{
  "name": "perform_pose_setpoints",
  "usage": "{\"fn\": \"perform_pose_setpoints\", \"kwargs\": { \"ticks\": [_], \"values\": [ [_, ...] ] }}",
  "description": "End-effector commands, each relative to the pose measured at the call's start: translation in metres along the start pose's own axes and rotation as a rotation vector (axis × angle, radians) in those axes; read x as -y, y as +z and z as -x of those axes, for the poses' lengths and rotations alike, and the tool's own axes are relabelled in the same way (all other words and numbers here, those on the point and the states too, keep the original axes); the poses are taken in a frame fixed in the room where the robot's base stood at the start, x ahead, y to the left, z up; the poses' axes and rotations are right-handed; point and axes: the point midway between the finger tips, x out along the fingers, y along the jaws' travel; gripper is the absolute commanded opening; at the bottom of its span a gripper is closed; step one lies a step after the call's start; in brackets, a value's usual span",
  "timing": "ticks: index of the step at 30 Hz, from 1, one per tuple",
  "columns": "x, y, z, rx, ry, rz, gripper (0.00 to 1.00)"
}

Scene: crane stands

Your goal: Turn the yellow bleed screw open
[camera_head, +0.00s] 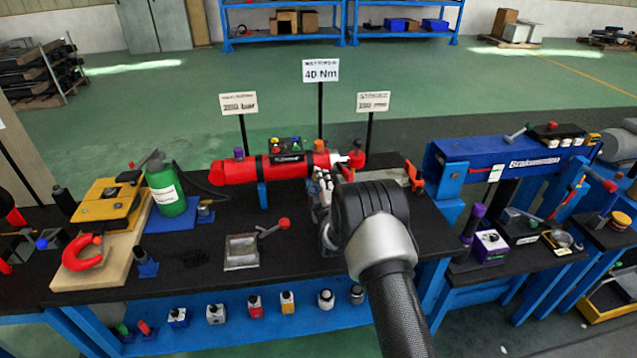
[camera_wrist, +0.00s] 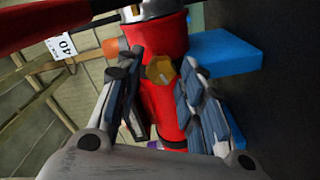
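The yellow bleed screw (camera_wrist: 160,70) is a small knob with a pale slot or mark, on the side of a red cylinder (camera_wrist: 164,110). My gripper (camera_head: 322,186) is at the front of the cylinder's right part. In the wrist view my gripper (camera_wrist: 162,84) is open, one finger on each side of the screw. Gaps show between the screw and both fingers. Finger depth against the screw is unclear.
A block with coloured knobs (camera_head: 286,147) stands behind the cylinder. A metal block with a red-knobbed lever (camera_head: 243,249) sits in front. A green bottle (camera_head: 166,188) stands left. Signs on posts, including the 40 Nm sign (camera_head: 321,71), rise behind. The bench between lever and cylinder is mostly clear.

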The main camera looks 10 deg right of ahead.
Motion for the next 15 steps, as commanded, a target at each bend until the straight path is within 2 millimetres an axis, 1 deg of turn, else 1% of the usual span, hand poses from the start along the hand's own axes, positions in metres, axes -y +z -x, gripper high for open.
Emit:
{"fn": "perform_pose_setpoints", "kwargs": {
  "ticks": [1,3,11,15],
  "values": [
    [0.0002,0.0001,0.0001,0.000,-0.001,0.000,0.41],
    [0.0004,0.0002,0.0002,0.000,-0.001,0.000,0.46],
    [0.0008,0.0004,0.0004,0.001,-0.002,0.000,0.46],
    [0.0010,0.0005,0.0058,0.001,-0.002,0.000,0.46]
  ]
}}
